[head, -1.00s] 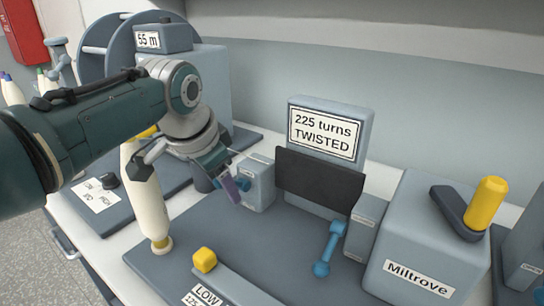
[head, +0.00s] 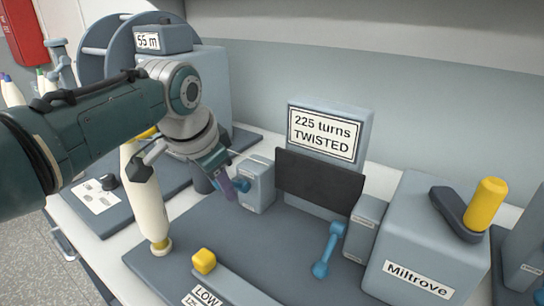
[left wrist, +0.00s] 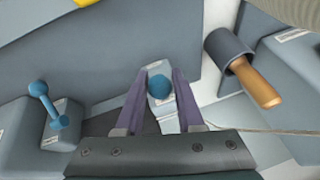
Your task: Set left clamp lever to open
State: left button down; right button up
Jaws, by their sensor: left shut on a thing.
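The left clamp (head: 259,188) is a grey-blue block at the left end of the black panel. Its blue lever (head: 242,187) is mostly hidden by my left gripper (head: 228,190) in the head view. In the left wrist view the lever's round blue knob (left wrist: 160,88) sits between the two purple fingers of my left gripper (left wrist: 159,82), which is shut on it. The lever's angle is hard to tell. The right clamp (head: 362,229) has a blue lever (head: 328,250) pointing down toward the front, with nothing holding it. My right gripper is not in view.
A sign box (head: 330,130) reads "225 turns TWISTED" behind the black panel (head: 318,180). A grey Miltrove box with a yellow-handled crank (head: 487,203) stands right. A cream bobbin (head: 146,200) stands close below my left arm. A yellow knob (head: 204,261) is in front.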

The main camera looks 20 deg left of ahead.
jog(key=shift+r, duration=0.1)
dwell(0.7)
pick_arm(q)
jog(key=shift+s+a+f+t+p, duration=0.1)
jog(key=shift+s+f+t+p, duration=0.05)
jog(key=shift+s+t+p, duration=0.2)
jog(key=shift+a+f+t+h+p, duration=0.1)
jog(key=shift+f+t+h+p, duration=0.25)
jog(key=shift+t, duration=0.1)
jog(key=shift+s+f+t, duration=0.2)
jog(key=shift+f+t, duration=0.35)
jog(key=shift+t, duration=0.25)
jog(key=f+t+h+b, duration=0.1)
jog(key=b, duration=0.1)
jog(key=shift+s+f+t+b, duration=0.1)
jog(key=shift+f+t+b, duration=0.1)
jog(key=shift+t+b, duration=0.15)
jog(key=shift+f+n+t+b, duration=0.3)
jog(key=shift+t+b, duration=0.55)
jog(key=shift+b, duration=0.2)
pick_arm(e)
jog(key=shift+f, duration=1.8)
